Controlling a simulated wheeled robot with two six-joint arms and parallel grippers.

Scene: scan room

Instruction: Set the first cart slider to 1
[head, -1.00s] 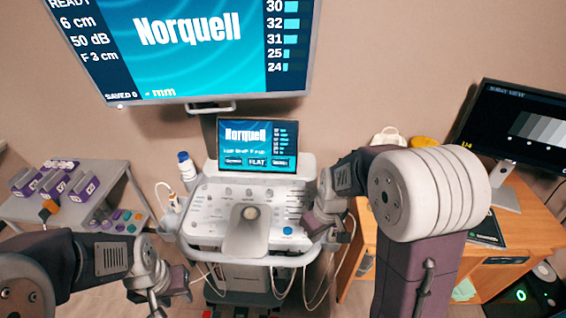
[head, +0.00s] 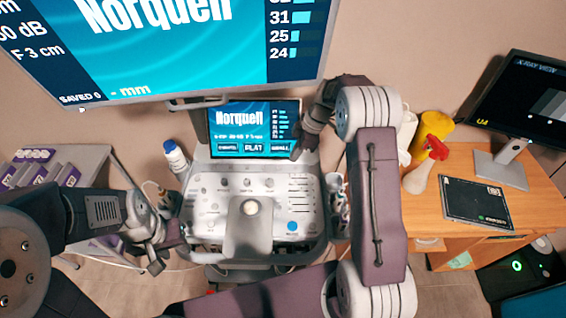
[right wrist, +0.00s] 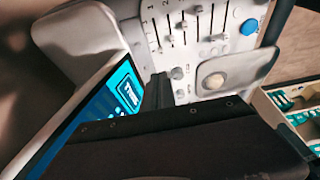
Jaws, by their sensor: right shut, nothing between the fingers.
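The cart's control panel (head: 215,205) has a block of sliders (head: 301,192) on its right side, above a blue button (head: 292,226). In the right wrist view several slider tracks (right wrist: 190,30) with small pale knobs show at the top, beside the blue button (right wrist: 249,27). I cannot tell surely which knob is the first slider's or where it is set. My right gripper (head: 298,152) is shut and empty, at the lower right of the cart screen, just above the sliders; its dark fingers (right wrist: 161,90) hide part of the panel. My left gripper (head: 163,258) hangs left of the panel, its opening unclear.
The cart screen (head: 240,137) stands right behind the panel, and a big wall monitor (head: 190,50) hangs above. A bottle (head: 174,157) is on the left. A wooden desk (head: 450,237) with a spray bottle (head: 424,165) and a tablet (head: 474,203) is at right.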

